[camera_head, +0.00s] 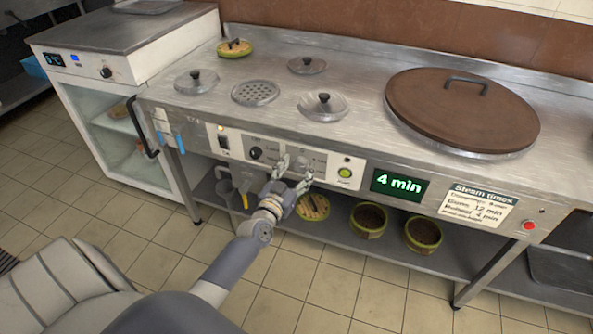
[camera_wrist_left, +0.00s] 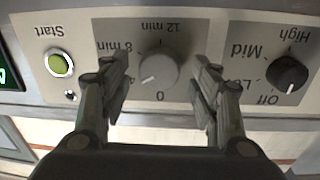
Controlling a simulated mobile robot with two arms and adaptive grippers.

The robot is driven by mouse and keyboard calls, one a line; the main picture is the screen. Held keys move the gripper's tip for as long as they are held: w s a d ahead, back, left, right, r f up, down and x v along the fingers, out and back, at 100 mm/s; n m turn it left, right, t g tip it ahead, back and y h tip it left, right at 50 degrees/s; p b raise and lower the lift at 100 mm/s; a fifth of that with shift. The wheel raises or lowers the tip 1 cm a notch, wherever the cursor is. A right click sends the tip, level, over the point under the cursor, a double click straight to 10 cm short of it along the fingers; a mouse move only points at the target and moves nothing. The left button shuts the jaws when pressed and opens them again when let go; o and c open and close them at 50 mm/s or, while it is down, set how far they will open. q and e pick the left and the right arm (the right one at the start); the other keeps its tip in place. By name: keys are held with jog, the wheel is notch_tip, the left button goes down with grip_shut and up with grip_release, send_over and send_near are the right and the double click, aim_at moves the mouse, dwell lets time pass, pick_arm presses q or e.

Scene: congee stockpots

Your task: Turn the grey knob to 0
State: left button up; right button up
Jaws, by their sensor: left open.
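The display (camera_head: 399,186) reads "4 min". My left gripper (camera_wrist_left: 165,88) is open, with one finger on each side of the knob and visible gaps between. In the head view, my left gripper (camera_head: 294,175) is in front of the control panel and partly covers the dial. My right gripper is out of view.
A black knob (camera_wrist_left: 287,74) marked Off to High and a green Start button (camera_wrist_left: 59,64) flank the grey knob. The steel counter (camera_head: 350,65) carries a large brown lid (camera_head: 455,112). Bowls (camera_head: 369,219) stand on the shelf below.

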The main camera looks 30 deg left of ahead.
pick_arm(q)
jog(key=c, duration=1.1)
jog(key=shift+o, duration=0.2)
